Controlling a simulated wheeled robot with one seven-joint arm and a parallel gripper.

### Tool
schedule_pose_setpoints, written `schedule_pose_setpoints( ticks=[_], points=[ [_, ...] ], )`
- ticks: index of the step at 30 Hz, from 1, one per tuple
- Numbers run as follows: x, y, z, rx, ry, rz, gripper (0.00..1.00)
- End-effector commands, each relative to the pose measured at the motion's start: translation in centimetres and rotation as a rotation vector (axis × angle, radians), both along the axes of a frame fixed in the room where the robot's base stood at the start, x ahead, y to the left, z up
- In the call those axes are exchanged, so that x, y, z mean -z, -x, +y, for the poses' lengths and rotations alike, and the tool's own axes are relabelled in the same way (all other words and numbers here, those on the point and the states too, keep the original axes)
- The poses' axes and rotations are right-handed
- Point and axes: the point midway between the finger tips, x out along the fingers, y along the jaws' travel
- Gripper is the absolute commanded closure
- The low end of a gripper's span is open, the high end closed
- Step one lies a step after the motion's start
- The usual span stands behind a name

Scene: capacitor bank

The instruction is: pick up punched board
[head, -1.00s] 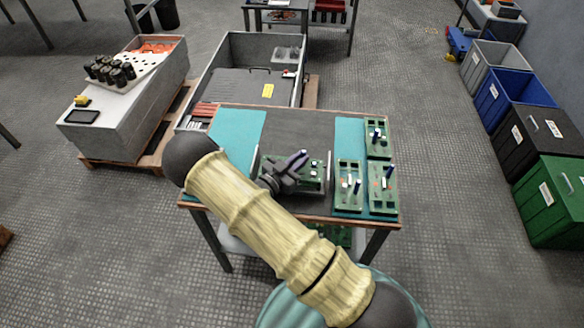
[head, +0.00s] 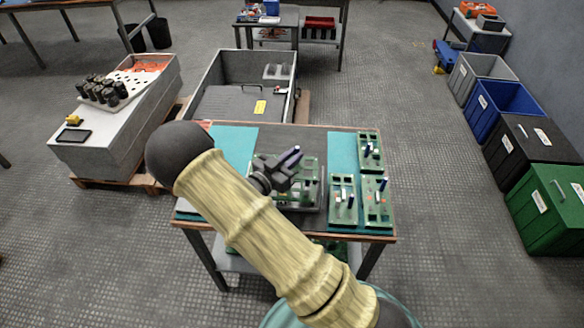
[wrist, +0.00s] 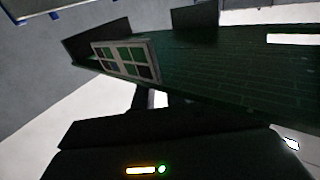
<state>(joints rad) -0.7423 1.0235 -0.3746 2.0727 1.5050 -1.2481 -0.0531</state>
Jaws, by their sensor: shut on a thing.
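The punched board (head: 309,171) is green with rectangular openings. It stands tilted up just above the middle of the work table, partly hidden behind my gripper (head: 291,160). My gripper is shut on it near its upper left part. In the wrist view, the punched board (wrist: 225,72) fills the upper middle as a dark green slab, with a pale-framed, window-like part on its left. The exact contact of the fingers is too dark to make out.
Several green boards with small parts, such as one at the front (head: 343,200), lie on the teal mat at the table's right. A low grey bin (head: 213,78) stands behind the table. Coloured bins, including a green one (head: 535,222), line the right wall.

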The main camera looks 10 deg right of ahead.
Motion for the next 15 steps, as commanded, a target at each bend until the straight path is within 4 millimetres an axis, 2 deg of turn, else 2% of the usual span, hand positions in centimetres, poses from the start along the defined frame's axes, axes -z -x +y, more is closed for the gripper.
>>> schedule_pose_setpoints(
  ticks=[5,15],
  points=[
    [-1.6,0.0,0.0,0.000,0.000,-0.001,1.00],
    [-1.8,0.0,0.0,0.000,0.001,-0.001,1.00]
  ],
)
